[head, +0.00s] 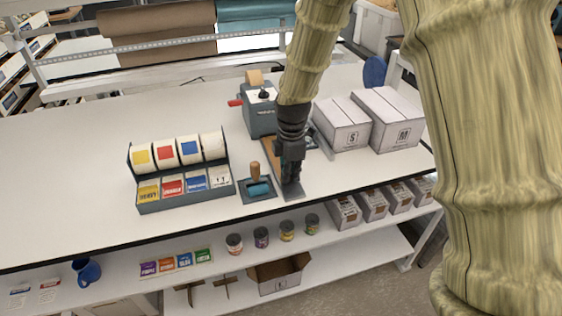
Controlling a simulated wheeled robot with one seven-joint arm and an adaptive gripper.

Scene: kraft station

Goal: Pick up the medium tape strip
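A grey tape dispenser (259,117) with a tan roll and red handle stands behind. I cannot pick out the medium tape strip with certainty.
A rack of label rolls (180,172) stands left. White boxes S (342,125) and M (390,118) stand right. The table's left part is clear. A lower shelf (330,238) holds cans and cartons.

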